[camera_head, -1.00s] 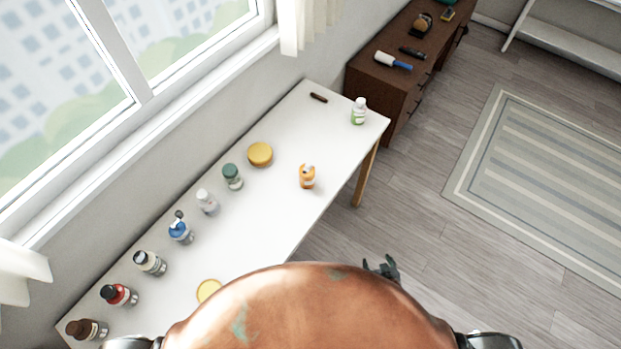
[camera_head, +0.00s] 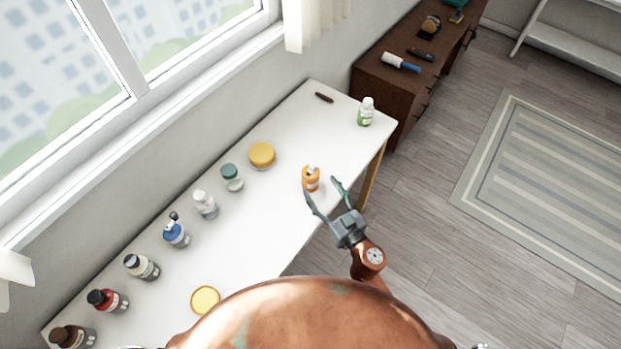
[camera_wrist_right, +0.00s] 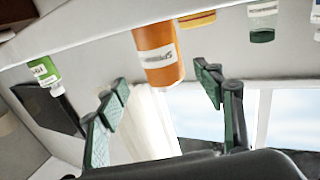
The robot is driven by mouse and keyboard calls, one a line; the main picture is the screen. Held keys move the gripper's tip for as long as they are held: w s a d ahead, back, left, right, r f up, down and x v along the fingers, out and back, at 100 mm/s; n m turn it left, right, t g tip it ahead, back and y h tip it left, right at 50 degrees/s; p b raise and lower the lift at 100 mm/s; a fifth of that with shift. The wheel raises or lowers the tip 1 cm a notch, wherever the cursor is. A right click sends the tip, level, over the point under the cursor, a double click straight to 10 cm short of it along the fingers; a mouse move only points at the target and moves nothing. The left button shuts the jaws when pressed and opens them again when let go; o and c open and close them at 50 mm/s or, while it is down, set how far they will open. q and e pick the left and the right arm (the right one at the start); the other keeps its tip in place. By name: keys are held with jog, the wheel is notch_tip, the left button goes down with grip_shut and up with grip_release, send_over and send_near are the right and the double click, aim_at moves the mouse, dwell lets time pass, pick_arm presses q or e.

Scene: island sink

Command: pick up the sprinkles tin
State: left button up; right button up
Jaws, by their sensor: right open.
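The sprinkles tin is the orange container (camera_head: 311,180) standing upright near the front edge of the white table, right of its middle. In the right wrist view the orange tin (camera_wrist_right: 160,58), with a white label, lies between and beyond the fingertips. My right gripper (camera_head: 322,189) is open, its two fingers spread toward the tin, just short of or beside it in the head view. It also shows open and empty in the right wrist view (camera_wrist_right: 160,85). My left gripper is not in view.
The white table (camera_head: 250,225) carries a white-green bottle (camera_head: 365,113), a dark small bar (camera_head: 324,97), a yellow round container (camera_head: 262,155), a green-capped jar (camera_head: 231,178), a yellow lid (camera_head: 205,300) and several bottles along the window side. The floor beside the table is clear.

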aim_at(310, 175)
jog(key=x, duration=0.6)
jog(key=shift+w+a, duration=0.25)
jog(key=shift+a, duration=0.15)
jog(key=shift+c, duration=0.3)
jog(key=c, duration=1.3)
